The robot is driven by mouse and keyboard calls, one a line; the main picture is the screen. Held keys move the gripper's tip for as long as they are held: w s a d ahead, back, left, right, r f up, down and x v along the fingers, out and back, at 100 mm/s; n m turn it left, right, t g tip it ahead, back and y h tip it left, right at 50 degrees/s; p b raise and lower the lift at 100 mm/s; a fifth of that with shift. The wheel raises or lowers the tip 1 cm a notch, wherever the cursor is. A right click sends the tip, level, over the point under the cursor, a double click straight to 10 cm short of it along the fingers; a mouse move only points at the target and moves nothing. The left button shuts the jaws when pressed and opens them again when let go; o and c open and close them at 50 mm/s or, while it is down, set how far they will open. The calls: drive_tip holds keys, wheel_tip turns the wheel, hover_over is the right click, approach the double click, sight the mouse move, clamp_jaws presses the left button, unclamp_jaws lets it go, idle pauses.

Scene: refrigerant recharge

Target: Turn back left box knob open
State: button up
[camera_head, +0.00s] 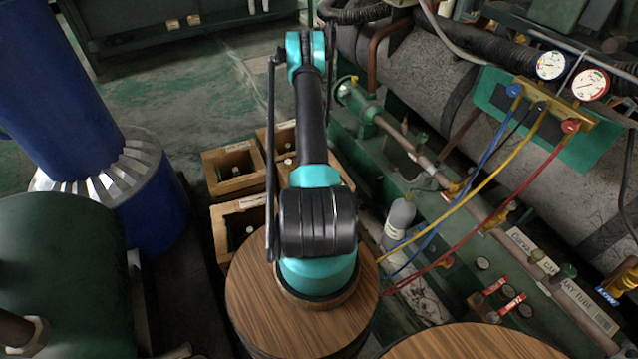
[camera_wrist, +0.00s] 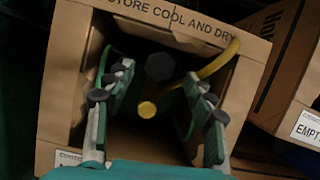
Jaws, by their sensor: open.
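In the wrist view, an open cardboard box (camera_wrist: 72,72) marked "STORE COOL AND DRY" fills the middle. Inside its dark opening are a dark, roughly hexagonal knob (camera_wrist: 160,67) and a small round yellow fitting (camera_wrist: 147,109). My gripper (camera_wrist: 158,76) is open, with one finger on each side of the knob in this view. I cannot tell whether the fingers touch it. In the head view, boxes at the far end of the group include a left one (camera_head: 208,158) and a right one (camera_head: 264,137). My gripper is hidden there by my arm.
A yellow hose (camera_wrist: 222,60) curves into the box from the right. Another box (camera_wrist: 289,70) stands to the right. In the head view, a nearer box (camera_head: 218,232), a blue column (camera_head: 60,90) and a gauge manifold (camera_head: 545,105) with hoses surround my arm. Open floor lies beyond the boxes.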

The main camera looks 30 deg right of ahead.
drive_tip(key=v, duration=0.9)
drive_tip(key=shift+r, duration=0.25)
drive_tip(key=s+d+r+m+t+y, duration=0.4)
drive_tip(key=d+m, duration=0.3)
drive_tip(key=m, duration=0.6)
drive_tip(key=shift+g, duration=0.5)
drive_tip(key=x, duration=1.1)
drive_tip(key=w+x, duration=0.1)
drive_tip(key=x, duration=0.4)
drive_tip(key=shift+a+f, duration=0.15)
drive_tip(key=shift+a, duration=0.05)
drive_tip(key=shift+w, duration=0.1)
drive_tip(key=shift+c, duration=0.4)
drive_tip(key=c, duration=1.1)
drive_tip(key=shift+o, duration=0.2)
